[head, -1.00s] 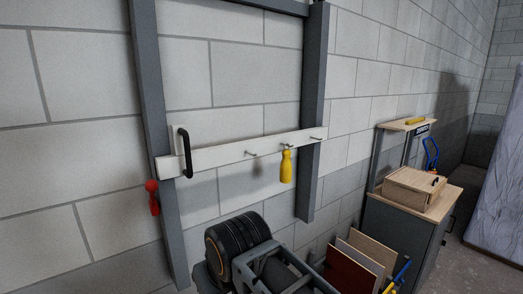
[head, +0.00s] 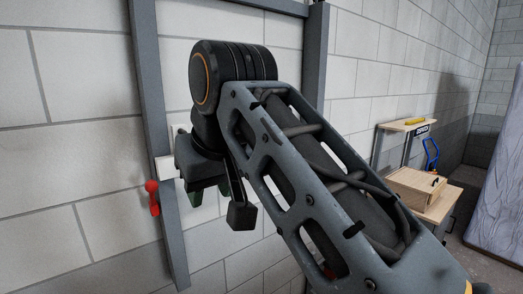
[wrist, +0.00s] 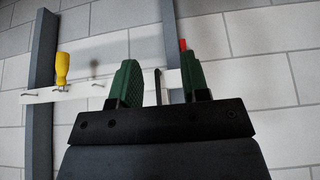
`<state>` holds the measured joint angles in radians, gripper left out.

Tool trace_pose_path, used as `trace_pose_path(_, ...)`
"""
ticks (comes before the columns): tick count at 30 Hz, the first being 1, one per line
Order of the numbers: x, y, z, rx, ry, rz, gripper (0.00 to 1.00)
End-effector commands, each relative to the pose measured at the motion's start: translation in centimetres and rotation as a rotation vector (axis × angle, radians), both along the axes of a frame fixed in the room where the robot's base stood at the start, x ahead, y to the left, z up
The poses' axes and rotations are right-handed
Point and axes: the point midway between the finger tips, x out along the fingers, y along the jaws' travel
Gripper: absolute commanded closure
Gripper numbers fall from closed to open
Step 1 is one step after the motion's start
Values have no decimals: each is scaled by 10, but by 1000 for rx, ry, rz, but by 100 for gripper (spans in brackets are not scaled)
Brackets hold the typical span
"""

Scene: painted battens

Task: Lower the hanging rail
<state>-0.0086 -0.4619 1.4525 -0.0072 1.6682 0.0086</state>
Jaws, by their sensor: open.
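The hanging rail (wrist: 98,90) is a white batten across two grey posts. In the wrist view, which looks upside down, it runs behind my fingers. In the head view only its left end (head: 165,168) shows; my arm hides the rest. My gripper (wrist: 160,78) is open, its green fingers on either side of the rail's black handle (wrist: 158,88). The handle is between them in the picture; I cannot tell how deep it sits or whether anything touches. My gripper also shows below the wrist in the head view (head: 209,194). A yellow-handled tool (wrist: 62,68) hangs on the rail.
A red-handled part (head: 152,196) is at the left post (head: 150,90), below the rail's left end. A cabinet with a wooden box (head: 413,191) and a small shelf (head: 402,125) stands right. A wrapped panel (head: 497,190) leans at the far right.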

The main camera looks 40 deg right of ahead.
Motion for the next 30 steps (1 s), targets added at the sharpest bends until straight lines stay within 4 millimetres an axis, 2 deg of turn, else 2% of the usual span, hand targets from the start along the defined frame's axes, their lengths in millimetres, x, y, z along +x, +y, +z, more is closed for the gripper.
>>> trace_pose_path(3, 1, 0, 14, 0, 0, 0, 58)
trace_pose_path(6, 0, 0, 20, 0, -1, 0, 58)
trace_pose_path(17, 0, -2, 21, 0, 1, -7, 59)
trace_pose_path(21, 4, -17, 18, 0, 13, -69, 59)
trace_pose_path(23, 9, -30, 11, 3, 35, -122, 59)
trace_pose_path(26, 23, -49, -12, 88, 100, -200, 59)
trace_pose_path(30, 55, -62, -50, 446, 146, -396, 59)
